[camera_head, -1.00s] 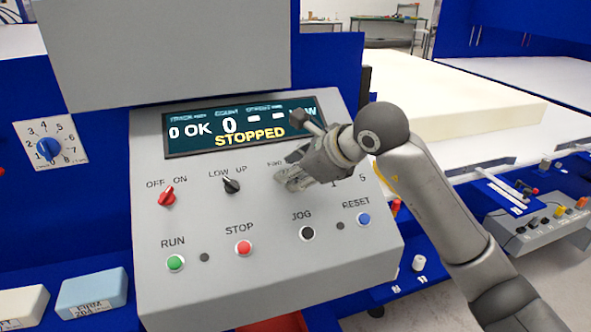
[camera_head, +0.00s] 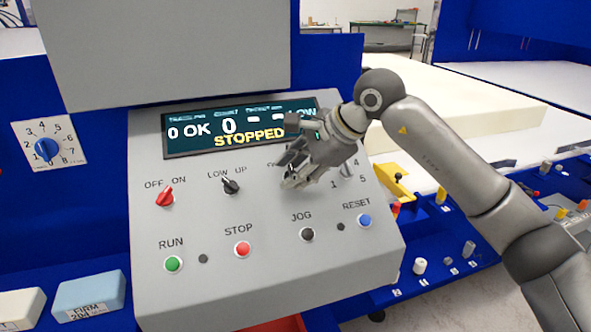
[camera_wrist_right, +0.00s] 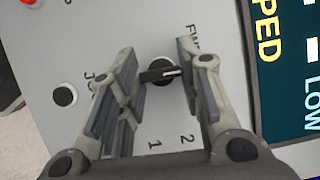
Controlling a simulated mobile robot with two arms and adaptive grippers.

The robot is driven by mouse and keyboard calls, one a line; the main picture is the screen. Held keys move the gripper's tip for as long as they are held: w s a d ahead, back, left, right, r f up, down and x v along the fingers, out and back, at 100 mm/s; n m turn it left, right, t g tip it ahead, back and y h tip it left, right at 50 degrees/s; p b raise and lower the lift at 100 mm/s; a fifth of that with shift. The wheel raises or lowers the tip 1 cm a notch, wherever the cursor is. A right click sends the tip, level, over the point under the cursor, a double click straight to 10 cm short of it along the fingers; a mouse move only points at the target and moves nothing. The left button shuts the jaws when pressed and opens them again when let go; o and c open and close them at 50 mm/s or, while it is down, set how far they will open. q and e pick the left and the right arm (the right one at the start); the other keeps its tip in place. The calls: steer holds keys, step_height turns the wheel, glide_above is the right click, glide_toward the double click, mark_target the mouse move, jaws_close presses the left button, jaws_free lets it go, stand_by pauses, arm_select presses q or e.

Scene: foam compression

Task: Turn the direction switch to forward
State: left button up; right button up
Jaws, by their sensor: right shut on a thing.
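The direction switch (camera_wrist_right: 160,73) is a black knob with a white pointer mark, seen in the right wrist view between the two fingers of my right gripper (camera_wrist_right: 156,62). Its handle lies across the finger gap, with the mark toward the display side. A partly covered label starting "FW" (camera_wrist_right: 193,40) is beside the right finger. In the head view my right gripper (camera_head: 289,176) is shut on this switch at the panel (camera_head: 270,262) and hides most of it. The display (camera_head: 240,127) reads STOPPED. My left gripper is not in view.
Left of my gripper are a LOW/UP switch (camera_head: 231,186) and a red OFF/ON switch (camera_head: 166,197). Below are the STOP button (camera_head: 243,249), JOG button (camera_head: 307,234) and RESET button (camera_head: 364,221). A numbered selector (camera_head: 346,170) is close on the right.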

steer(key=n+p, duration=0.1)
steer(key=n, duration=0.1)
steer(key=n+g+h, duration=0.1)
steer(key=n, duration=0.1)
steer(key=shift+r+n+g+p, duration=0.2)
steer(key=shift+n+g+p, duration=0.1)
steer(key=shift+p, duration=0.05)
steer(key=shift+w+a+f+n+g+h+p, duration=0.1)
steer(key=shift+n+g+h+p, duration=0.25)
steer(key=shift+n, duration=0.55)
steer(key=shift+n+g+h+p, duration=0.15)
steer(key=shift+n+h+p, duration=0.3)
steer(key=shift+n, duration=0.45)
steer(key=o, duration=1)
steer(key=v, duration=1.2)
steer(key=shift+f, duration=0.1)
